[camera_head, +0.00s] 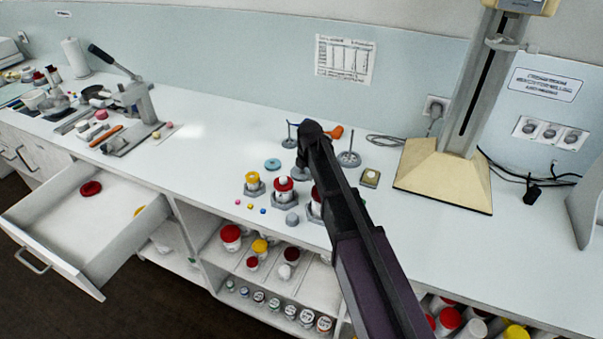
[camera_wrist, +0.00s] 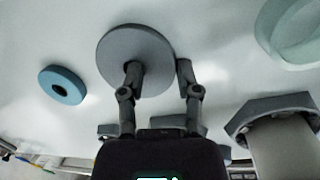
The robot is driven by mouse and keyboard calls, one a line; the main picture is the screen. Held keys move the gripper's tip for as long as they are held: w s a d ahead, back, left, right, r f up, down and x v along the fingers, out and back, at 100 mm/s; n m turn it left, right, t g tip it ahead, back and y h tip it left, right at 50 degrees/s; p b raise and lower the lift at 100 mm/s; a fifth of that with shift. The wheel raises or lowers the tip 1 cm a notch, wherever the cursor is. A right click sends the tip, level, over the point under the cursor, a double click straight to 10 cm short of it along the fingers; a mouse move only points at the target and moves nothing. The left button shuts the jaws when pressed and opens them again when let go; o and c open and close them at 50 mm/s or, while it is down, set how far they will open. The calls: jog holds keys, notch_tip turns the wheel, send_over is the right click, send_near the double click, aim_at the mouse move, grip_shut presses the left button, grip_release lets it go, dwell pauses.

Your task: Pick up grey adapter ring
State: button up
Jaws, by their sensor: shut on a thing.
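The grey adapter ring (camera_wrist: 119,43) is a flat, thick grey disc with a hole, at the top centre of the wrist view. My gripper (camera_wrist: 159,68) is shut on its wall: the left finger sits at the hole and the right finger is outside the rim. In the head view, a little of the grey ring (camera_head: 299,174) shows on or just above the counter, below the end of my arm. My arm covers much of the gripper there. I cannot tell whether the ring touches the counter.
A blue ring (camera_head: 272,164) lies close by on the left. Red-lidded (camera_head: 284,184) and yellow-lidded (camera_head: 252,178) jars in grey holders stand in front. A rod on a round base (camera_head: 349,159) stands behind right. An open drawer (camera_head: 85,225) juts out at left.

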aim_at(306, 175)
jog(key=shift+r, duration=0.1)
dwell(0.3)
notch_tip(306, 175, up, 10)
jog(key=p, duration=1)
jog(key=shift+a, duration=0.15)
dwell(1.0)
